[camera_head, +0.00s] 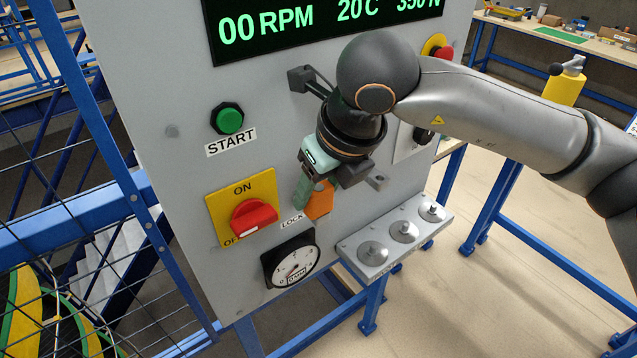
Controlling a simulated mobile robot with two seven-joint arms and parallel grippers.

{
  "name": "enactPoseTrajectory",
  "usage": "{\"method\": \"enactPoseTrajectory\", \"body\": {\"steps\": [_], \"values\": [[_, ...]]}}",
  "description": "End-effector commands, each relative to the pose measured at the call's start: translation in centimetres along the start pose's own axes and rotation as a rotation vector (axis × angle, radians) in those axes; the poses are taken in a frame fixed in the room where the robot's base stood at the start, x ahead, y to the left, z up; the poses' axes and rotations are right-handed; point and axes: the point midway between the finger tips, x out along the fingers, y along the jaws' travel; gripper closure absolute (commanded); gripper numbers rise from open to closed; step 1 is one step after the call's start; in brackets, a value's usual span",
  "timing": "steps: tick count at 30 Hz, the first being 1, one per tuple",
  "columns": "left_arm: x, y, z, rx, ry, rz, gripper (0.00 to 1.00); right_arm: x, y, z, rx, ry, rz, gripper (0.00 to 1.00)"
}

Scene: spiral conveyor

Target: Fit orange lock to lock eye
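The orange lock (320,202) is at my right gripper (312,192), in front of the grey panel just above the "LOCK" label (292,219). A green finger covers the lock's left side and the gripper appears shut on it; the other finger is mostly hidden. I cannot make out the lock eye, which may be hidden behind the gripper and lock. I cannot tell whether the lock touches the panel. My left gripper is not in view.
A red rotary switch (253,218) on a yellow plate and a green START button (229,120) sit left of the lock. A round gauge (292,266) is below.

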Motion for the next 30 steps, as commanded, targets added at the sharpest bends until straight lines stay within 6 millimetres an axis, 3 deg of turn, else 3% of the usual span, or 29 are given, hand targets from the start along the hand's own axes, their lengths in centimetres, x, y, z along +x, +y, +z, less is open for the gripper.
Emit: {"method": "enactPoseTrajectory", "body": {"steps": [1,8,17,23,30], "values": [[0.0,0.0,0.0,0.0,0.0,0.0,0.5,0.0,0.0,0.0,0.0,0.001,0.0,0.4],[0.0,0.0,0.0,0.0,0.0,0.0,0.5,0.0,0.0,0.0,0.0,0.001,0.0,0.14],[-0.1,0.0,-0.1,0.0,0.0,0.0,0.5,-0.2,0.0,0.0,0.0,0.0,-0.001,0.13],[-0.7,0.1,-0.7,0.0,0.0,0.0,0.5,-3.0,-0.1,0.2,0.0,-0.002,-0.002,0.13],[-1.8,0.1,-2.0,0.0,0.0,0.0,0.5,-8.4,0.0,0.2,0.0,-0.003,-0.002,0.13]]}}
